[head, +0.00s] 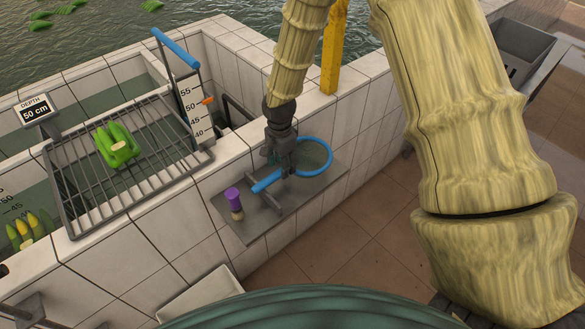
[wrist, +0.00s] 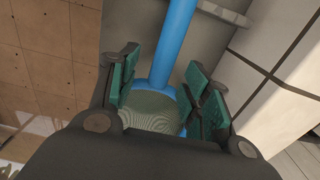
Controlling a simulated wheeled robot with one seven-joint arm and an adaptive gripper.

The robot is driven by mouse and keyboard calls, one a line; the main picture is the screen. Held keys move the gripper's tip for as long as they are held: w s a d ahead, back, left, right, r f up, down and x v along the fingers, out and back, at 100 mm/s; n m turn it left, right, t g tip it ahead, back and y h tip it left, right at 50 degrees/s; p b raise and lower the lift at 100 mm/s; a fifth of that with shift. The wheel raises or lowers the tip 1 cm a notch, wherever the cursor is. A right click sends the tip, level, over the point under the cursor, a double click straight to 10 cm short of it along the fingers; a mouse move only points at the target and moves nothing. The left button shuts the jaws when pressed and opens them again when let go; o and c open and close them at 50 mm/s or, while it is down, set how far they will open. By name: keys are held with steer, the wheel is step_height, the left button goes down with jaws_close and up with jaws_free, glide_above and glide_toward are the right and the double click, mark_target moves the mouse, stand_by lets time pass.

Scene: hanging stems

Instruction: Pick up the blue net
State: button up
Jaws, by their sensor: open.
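The blue net (head: 330,165) lies on a grey shelf (head: 240,228) fixed to the side of the tiled wall. Its round hoop and mesh are to the right, and its short blue handle points left. My gripper (head: 284,168) is over the net where handle and hoop meet, and it hides that part in the head view. In the wrist view my gripper (wrist: 164,88) is open, its green-padded fingers on either side of the blue net (wrist: 178,40). The handle runs up between them, with mesh below. I cannot tell whether the pads touch it.
A purple-handled brush (head: 233,195) stands on the shelf left of the handle. A wire rack (head: 75,180) with a green bunch (head: 117,147) spans the tank. A depth gauge (head: 196,110) and a yellow post (head: 334,50) rise behind. A white tray (head: 200,295) is below.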

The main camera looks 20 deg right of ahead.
steer(key=shift+a+f+p, duration=0.2)
steer(key=shift+f+p, duration=0.5)
steer(key=shift+f, duration=0.3)
steer(key=shift+w+f+p, duration=0.1)
steer(key=shift+f+p, duration=0.55)
steer(key=shift+f, duration=0.95)
jaws_close()
